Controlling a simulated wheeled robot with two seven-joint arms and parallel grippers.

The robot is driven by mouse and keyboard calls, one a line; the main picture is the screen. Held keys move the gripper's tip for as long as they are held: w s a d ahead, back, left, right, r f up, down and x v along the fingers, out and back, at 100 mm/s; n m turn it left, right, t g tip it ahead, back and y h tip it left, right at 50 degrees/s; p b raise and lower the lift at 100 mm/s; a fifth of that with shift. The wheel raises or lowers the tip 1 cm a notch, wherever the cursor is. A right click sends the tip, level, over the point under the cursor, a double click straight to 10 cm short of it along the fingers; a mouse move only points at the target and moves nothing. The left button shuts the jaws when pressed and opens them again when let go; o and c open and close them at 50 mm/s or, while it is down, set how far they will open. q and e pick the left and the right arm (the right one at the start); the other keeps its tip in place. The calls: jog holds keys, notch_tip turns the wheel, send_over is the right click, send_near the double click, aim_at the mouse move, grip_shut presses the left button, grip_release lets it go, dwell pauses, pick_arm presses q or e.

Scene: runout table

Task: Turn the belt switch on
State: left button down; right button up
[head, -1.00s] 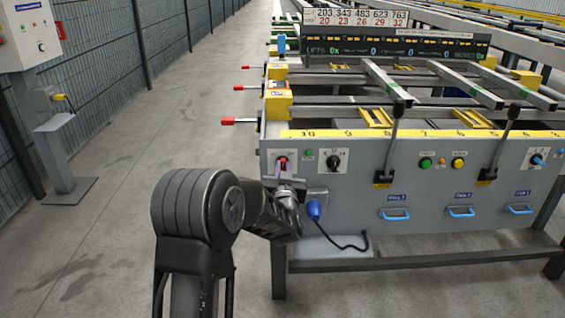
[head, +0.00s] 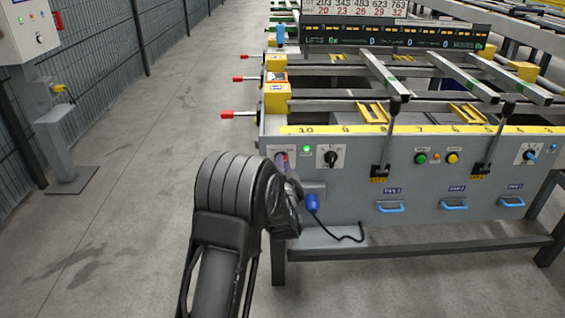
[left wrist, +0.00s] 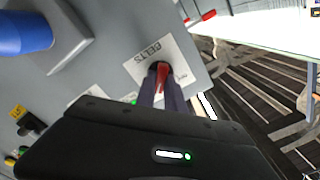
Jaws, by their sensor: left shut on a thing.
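The belt switch (left wrist: 161,76) is a red handle on a white plate marked BELTS. In the head view its red part (head: 284,156) shows at the left end of the grey front panel. My left gripper (left wrist: 160,92) is shut on the red handle, one dark finger on each side; my wrist hides part of the plate in the head view. The handle appears slightly tilted in the left wrist view. A green lamp (head: 307,149) right of the switch looks bright. My right gripper is not in view.
A black rotary knob (head: 330,158) sits right of the lamp. A blue plug (head: 312,203) with a black cable hangs below the switch, close to my wrist. Two black levers (head: 388,135) stand farther right.

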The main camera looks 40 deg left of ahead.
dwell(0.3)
pick_arm(q)
jog(key=c, duration=1.4)
grip_release()
jog(key=shift+c, duration=0.2)
jog(key=p+v, duration=0.1)
jog(key=v, duration=0.6)
jog(key=shift+s+d, duration=0.25)
jog(key=shift+s, duration=0.05)
